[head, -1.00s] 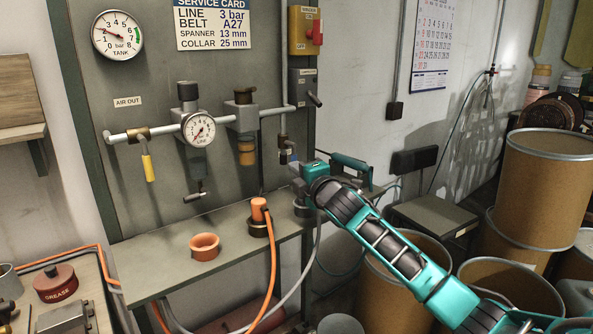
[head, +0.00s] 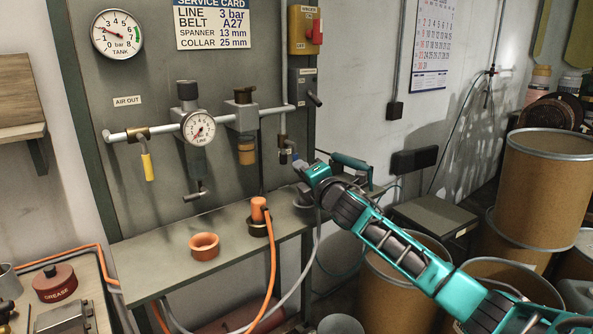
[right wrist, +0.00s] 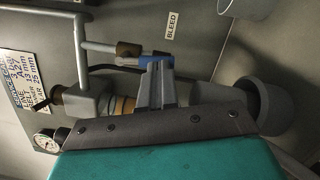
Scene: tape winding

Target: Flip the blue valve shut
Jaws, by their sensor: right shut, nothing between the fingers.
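The blue valve's handle (right wrist: 146,61) shows in the right wrist view beside a brass body on a thin grey pipe, left of the BLEED label. In the head view the valve (head: 293,150) is small, low on the pipe at the panel's right edge. My right gripper (head: 299,166) is just below it, its arm coming in from the lower right. In the right wrist view the gripper's shut fingertips (right wrist: 157,63) overlap the blue handle's end; I cannot tell if they touch. Nothing is held between them. My left gripper is not in view.
A grey bench (head: 160,265) below the panel holds an orange ring (head: 204,246) and an orange hose fitting (head: 259,212). The line gauge (head: 199,128) and a yellow-handled valve (head: 148,166) are to the left. Fibre drums (head: 545,190) stand at right.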

